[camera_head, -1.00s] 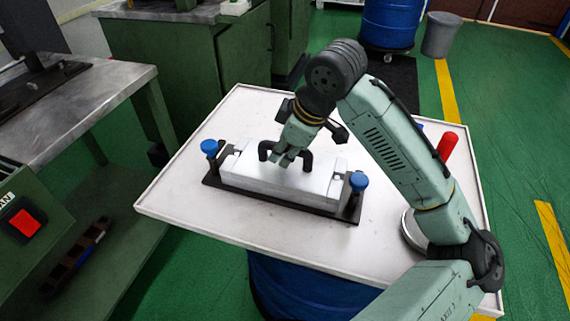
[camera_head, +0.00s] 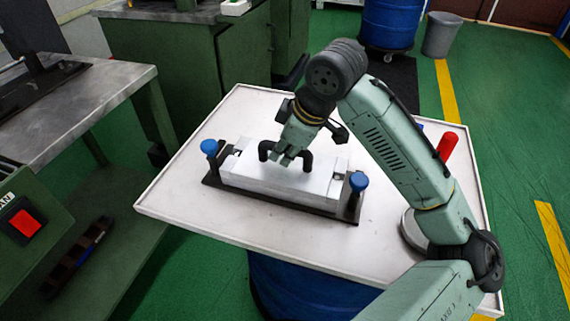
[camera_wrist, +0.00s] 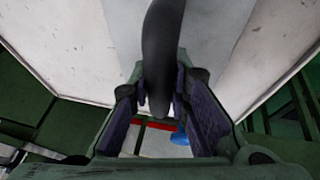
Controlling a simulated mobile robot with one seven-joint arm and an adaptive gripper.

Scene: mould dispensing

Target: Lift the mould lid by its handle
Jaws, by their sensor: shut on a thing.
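The white mould lid (camera_head: 255,163) lies on the long mould in the middle of the table, with a black arched handle (camera_head: 265,150) on top. My gripper (camera_head: 288,158) comes down from above and is shut on the middle of the handle. In the wrist view the dark handle (camera_wrist: 163,45) runs between the two finger pads (camera_wrist: 168,115). The gripper covers the middle of the handle in the head view. I cannot tell whether there is a gap under the lid.
The mould's black base (camera_head: 285,202) has blue knobs (camera_head: 209,147) (camera_head: 358,181) at both ends. The white table (camera_head: 200,235) has a raised rim and clear room around the mould. A red-handled item (camera_head: 446,146) stands at the right, behind my arm.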

